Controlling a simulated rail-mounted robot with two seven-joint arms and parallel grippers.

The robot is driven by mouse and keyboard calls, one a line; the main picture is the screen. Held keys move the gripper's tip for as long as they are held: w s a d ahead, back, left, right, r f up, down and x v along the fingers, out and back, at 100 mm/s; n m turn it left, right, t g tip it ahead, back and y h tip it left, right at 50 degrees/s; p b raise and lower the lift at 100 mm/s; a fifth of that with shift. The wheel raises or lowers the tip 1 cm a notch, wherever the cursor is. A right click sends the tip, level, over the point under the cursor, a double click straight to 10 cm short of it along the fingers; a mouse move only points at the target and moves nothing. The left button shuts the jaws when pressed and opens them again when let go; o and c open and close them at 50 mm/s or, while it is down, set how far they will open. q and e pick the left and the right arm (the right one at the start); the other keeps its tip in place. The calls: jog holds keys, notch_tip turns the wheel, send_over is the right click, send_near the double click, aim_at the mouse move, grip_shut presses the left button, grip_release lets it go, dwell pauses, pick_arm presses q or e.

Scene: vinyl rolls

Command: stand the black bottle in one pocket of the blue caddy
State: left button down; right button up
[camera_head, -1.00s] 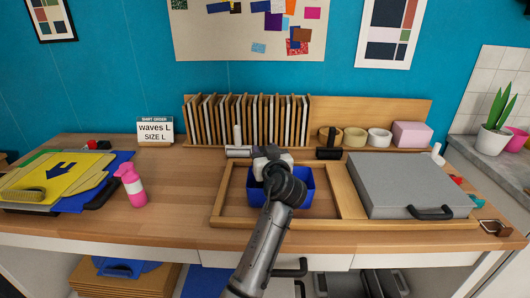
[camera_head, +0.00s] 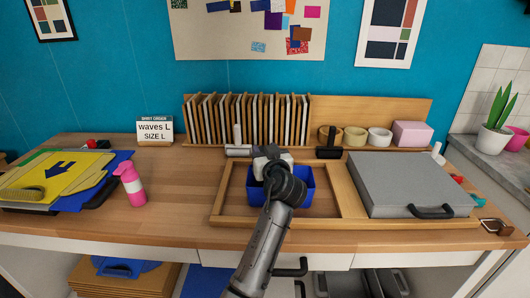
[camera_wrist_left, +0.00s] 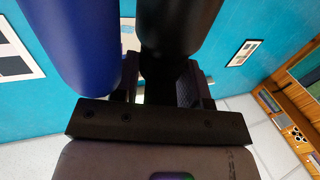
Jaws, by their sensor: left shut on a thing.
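The blue caddy (camera_head: 304,190) sits in the left part of a wooden tray. My left gripper (camera_head: 272,168) is over the caddy, and my wrist hides much of its inside. In the left wrist view my fingers (camera_wrist_left: 162,85) are shut on the black bottle (camera_wrist_left: 180,25), a dark rounded body between them. A blue rounded surface (camera_wrist_left: 75,40) is close beside the bottle there; I cannot tell whether it is part of the caddy. The head view hides the bottle behind my wrist, so I cannot tell whether its base touches the caddy floor. My right gripper is not in view.
The wooden tray (camera_head: 230,222) surrounds the caddy. A grey case (camera_head: 410,180) lies to its right. A pink bottle (camera_head: 132,188) stands at the left, near stacked coloured sheets (camera_head: 60,175). A rack of upright boards (camera_head: 245,118) runs behind.

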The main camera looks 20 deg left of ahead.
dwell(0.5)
pick_arm(q)
jog(key=shift+f, duration=0.1)
jog(key=shift+f+b, duration=0.2)
jog(key=shift+b, duration=0.15)
jog(key=shift+r, duration=0.1)
jog(key=shift+r, duration=0.3)
jog(key=shift+f, duration=0.15)
dwell(0.3)
jog(key=shift+f, duration=0.2)
jog(key=shift+r, duration=0.3)
dwell(0.5)
